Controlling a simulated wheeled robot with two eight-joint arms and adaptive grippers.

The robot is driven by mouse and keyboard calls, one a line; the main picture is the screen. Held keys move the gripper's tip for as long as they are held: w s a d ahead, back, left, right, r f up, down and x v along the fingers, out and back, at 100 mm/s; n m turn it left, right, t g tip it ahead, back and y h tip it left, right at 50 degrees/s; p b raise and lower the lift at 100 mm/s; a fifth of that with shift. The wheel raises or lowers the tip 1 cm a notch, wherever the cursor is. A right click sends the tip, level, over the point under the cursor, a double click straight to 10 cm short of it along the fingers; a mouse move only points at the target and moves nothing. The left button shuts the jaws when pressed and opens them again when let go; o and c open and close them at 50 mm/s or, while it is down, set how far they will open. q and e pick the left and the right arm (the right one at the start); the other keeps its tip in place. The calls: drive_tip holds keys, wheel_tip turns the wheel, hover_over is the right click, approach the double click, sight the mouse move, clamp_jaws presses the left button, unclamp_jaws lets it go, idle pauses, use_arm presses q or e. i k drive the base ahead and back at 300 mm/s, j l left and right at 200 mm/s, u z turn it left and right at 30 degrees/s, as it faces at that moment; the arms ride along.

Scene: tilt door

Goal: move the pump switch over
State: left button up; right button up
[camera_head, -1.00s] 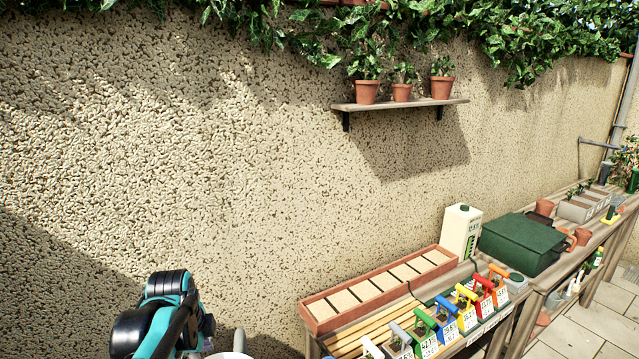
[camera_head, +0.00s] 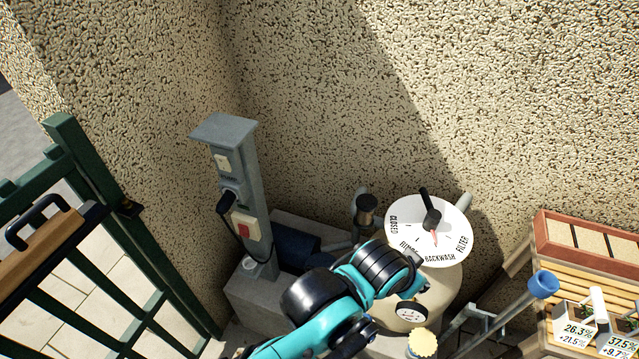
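A grey post (camera_head: 243,190) with a flat cap stands in the wall corner, left of centre. High on its front is a small cream switch plate (camera_head: 222,163) with lettering below it, too small to read surely. Below are a black plug with a cable (camera_head: 228,199) and a cream box with a red face (camera_head: 245,228). I cannot tell which way the switch is set. One teal and black arm of mine rises from the bottom centre, right of the post and apart from it. No gripper fingers can be made out.
A tank carries a round white dial (camera_head: 402,238) with a black handle, right of my arm. A dark blue pump (camera_head: 294,252) sits behind the arm. A green gate (camera_head: 110,190) with a black handle stands left. A slatted bench (camera_head: 565,270) is at right.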

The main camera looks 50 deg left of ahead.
sight(244, 230)
drive_tip(key=u, duration=2.5)
